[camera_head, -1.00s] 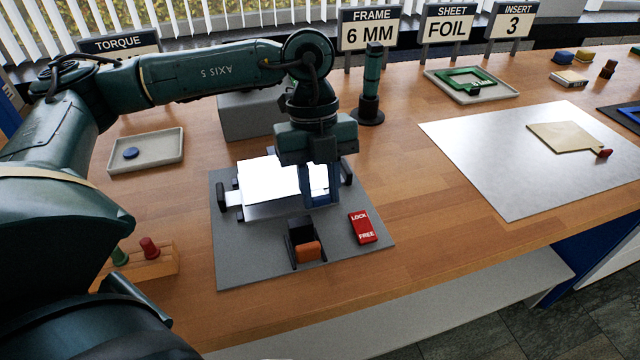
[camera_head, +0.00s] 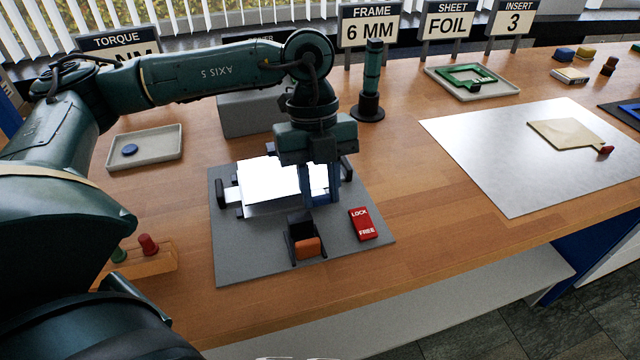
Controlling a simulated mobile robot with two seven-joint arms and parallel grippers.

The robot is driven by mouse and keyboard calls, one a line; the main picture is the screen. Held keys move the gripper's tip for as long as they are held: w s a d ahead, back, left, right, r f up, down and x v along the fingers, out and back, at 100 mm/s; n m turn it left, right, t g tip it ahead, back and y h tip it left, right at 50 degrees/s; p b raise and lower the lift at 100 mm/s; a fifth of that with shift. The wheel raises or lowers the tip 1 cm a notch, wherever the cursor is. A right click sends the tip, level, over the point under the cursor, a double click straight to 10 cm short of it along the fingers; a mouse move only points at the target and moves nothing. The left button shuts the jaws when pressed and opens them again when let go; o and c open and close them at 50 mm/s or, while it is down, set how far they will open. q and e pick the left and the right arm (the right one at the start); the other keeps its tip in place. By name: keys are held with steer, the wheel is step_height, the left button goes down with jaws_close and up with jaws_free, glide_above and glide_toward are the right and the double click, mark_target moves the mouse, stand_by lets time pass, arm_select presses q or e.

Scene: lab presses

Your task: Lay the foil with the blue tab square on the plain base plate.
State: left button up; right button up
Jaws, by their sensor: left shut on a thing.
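A bright, almost white sheet, which looks like the foil (camera_head: 268,178), lies on or just over the plate of a small press on a grey slab (camera_head: 236,262). The sheet hides most of the plate beneath. I cannot tell whether it touches or sits square. My left gripper (camera_head: 322,200) points down at the sheet's right edge and is shut on it there. Blue shows at the fingers; I cannot clearly tell the tab from the fingers.
An orange-topped latch (camera_head: 307,247) and a red LOCK/FREE block (camera_head: 362,225) stand in front on the slab. A dark green post (camera_head: 371,85) stands behind. A silver mat (camera_head: 500,165) with a tan red-tabbed sheet (camera_head: 563,135) lies right. Bare wood separates mat and slab.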

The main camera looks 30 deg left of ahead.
arm_select(q)
steer(key=shift+f, duration=0.15)
arm_select(e)
steer(key=shift+f, duration=0.15)
stand_by(0.4)
arm_select(q)
steer(key=o, duration=1.1)
steer(key=shift+o, duration=0.2)
steer(key=shift+w+a+r, duration=0.1)
steer(key=shift+w+r, duration=0.1)
steer(key=shift+r, duration=0.4)
steer(key=p+v, duration=0.1)
steer(key=v, duration=1.1)
arm_select(e)
steer(key=shift+r, duration=0.65)
